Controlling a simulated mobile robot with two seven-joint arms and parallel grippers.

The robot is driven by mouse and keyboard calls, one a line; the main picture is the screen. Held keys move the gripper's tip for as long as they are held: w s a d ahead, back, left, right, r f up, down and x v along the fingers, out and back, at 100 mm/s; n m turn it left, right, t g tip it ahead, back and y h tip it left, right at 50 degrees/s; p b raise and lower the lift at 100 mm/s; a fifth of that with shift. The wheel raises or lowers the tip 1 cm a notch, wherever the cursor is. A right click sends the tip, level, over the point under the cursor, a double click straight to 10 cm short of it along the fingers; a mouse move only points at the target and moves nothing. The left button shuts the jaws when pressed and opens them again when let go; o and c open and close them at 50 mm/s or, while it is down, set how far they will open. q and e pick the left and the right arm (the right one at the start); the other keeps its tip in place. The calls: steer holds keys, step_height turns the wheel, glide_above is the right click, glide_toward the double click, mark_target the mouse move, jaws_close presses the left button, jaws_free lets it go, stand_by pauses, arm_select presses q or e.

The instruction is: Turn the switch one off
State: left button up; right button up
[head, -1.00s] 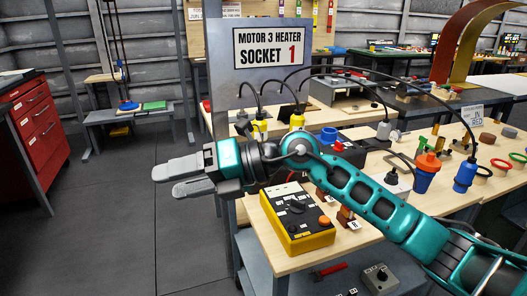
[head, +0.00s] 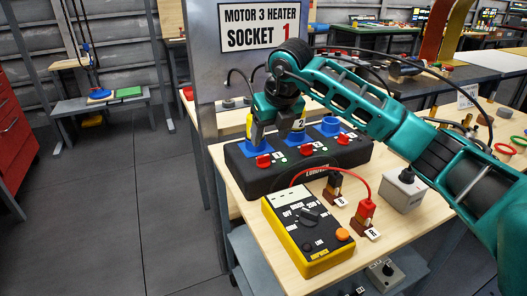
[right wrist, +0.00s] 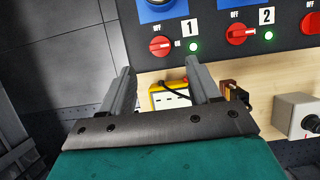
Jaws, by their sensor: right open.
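A black socket box (head: 350,157) stands on the wooden bench, with blue sockets and red switches marked 1, 2 and 3. Switch one (head: 263,161) is the leftmost red knob. In the right wrist view switch one (right wrist: 161,46) sits beside the number 1 and a lit green lamp (right wrist: 193,47), with OFF printed up and to its left. My right gripper (head: 282,132) is over the left part of the box, its fingertips partly hidden in the head view. In the right wrist view my right gripper (right wrist: 160,76) is open and empty, its fingers pointing toward switch one. My left gripper is out of view.
A yellow multimeter (head: 307,232) lies in front of the box, beside red and black probes (head: 366,208). A grey box with a black knob (head: 404,190) stands to the right. A metal sign panel (head: 207,75) stands behind.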

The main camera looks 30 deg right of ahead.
mark_target(264, 156)
steer(key=x, duration=0.6)
steer(key=shift+w+f, duration=0.1)
steer(key=shift+f, duration=0.15)
steer(key=shift+w+f, duration=0.25)
steer(key=shift+f, duration=0.45)
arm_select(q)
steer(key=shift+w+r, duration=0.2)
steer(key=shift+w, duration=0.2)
arm_select(e)
steer(key=shift+c, duration=0.2)
steer(key=c, duration=1)
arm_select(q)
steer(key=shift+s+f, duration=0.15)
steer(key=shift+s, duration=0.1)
